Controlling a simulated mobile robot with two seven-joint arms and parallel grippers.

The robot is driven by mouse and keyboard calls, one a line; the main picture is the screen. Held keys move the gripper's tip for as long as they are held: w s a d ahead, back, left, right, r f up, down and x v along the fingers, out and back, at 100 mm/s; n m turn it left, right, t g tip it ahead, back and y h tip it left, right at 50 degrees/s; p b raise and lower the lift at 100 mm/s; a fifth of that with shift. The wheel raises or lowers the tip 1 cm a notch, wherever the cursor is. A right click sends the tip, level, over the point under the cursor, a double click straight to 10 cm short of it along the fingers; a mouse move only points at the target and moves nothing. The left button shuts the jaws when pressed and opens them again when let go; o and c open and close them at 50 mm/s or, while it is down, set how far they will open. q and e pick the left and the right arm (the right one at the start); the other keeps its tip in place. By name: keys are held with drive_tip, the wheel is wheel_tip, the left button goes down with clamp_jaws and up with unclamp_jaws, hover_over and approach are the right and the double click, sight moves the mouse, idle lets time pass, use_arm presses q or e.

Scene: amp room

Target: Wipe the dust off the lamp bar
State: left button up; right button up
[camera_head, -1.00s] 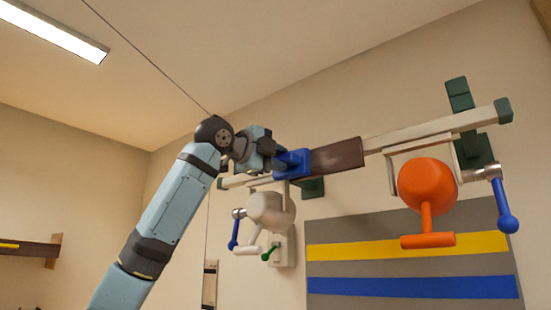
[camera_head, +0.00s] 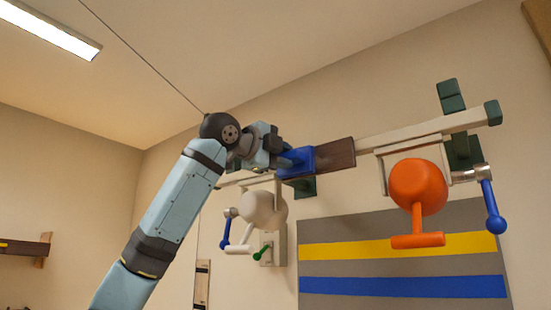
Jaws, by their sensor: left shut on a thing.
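The lamp bar (camera_head: 430,133) is a long cream rail on the wall, rising to the right, with a dark green end cap. A dark brown dusty patch (camera_head: 335,153) covers part of its middle. My left gripper (camera_head: 284,161) reaches in from the left and is shut on a blue block-like wiper (camera_head: 299,161). The wiper is at the left edge of the brown patch and appears to touch the bar. My arm and the wiper hide part of the bar's left portion. My right gripper is not in view.
An orange lamp (camera_head: 418,187) hangs under the bar at right, with a blue-knobbed handle (camera_head: 491,205) beside it. A white lamp (camera_head: 262,207) hangs close below my left gripper. A green wall bracket (camera_head: 453,110) supports the bar. A striped panel (camera_head: 400,265) is below.

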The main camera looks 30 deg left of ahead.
use_arm(q)
drive_tip(key=shift+d, duration=4.75)
drive_tip(key=a, duration=1.2)
drive_tip(key=shift+w+a, duration=0.25)
drive_tip(key=shift+a, duration=0.15)
drive_tip(key=shift+s+d, duration=0.1)
drive_tip(key=shift+d+b+v, duration=0.2)
drive_tip(key=shift+b+v, duration=0.1)
drive_tip(key=shift+v, duration=1.1)
drive_tip(key=shift+d+b+v, duration=0.2)
drive_tip(key=shift+b+v, duration=0.05)
drive_tip(key=shift+v, duration=1.2)
drive_tip(key=shift+s, duration=0.2)
drive_tip(key=v, duration=0.3)
drive_tip(key=shift+d, duration=0.15)
